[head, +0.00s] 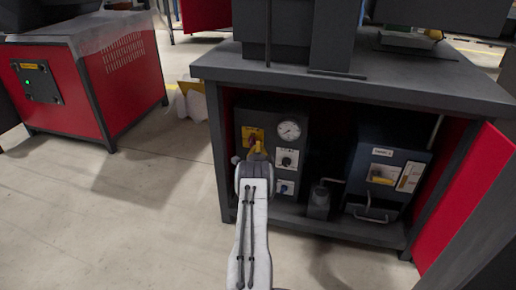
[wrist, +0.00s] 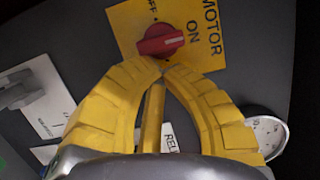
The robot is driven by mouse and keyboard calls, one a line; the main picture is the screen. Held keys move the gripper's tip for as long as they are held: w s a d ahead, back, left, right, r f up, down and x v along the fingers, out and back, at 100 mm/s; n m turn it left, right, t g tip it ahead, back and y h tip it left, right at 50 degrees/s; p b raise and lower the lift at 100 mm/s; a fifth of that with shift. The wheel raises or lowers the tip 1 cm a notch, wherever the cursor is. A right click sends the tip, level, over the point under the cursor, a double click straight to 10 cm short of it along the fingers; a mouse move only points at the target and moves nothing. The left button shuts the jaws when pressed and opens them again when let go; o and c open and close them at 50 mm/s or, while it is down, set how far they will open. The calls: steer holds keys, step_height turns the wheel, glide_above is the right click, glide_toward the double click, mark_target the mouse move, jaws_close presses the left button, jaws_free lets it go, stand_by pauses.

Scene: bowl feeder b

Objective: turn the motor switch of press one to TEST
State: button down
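The motor switch is a red knob (wrist: 160,40) on a yellow plate (wrist: 211,50) in the wrist view. MOTOR, ON and part of OFF can be read; no TEST mark is visible. The knob's bar lies roughly along the picture's width, its right end near ON. The yellow plate also shows in the head view (head: 246,132), on the dark control box inside the cabinet, partly covered by my gripper. My gripper (wrist: 164,69) has its yellow fingertips nearly together just below the knob. Nothing shows between the tips; contact with the knob cannot be told.
A pressure gauge (head: 289,130) and other switches (head: 287,160) are on the same box. A blue unit (head: 385,172) and a grey canister (head: 319,202) stand to its right. The red door (head: 466,205) is open at right.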

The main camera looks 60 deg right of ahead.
steer(key=shift+w+f+m, duration=0.1)
steer(key=shift+f+m, duration=0.25)
steer(key=shift+m, duration=0.15)
stand_by(0.3)
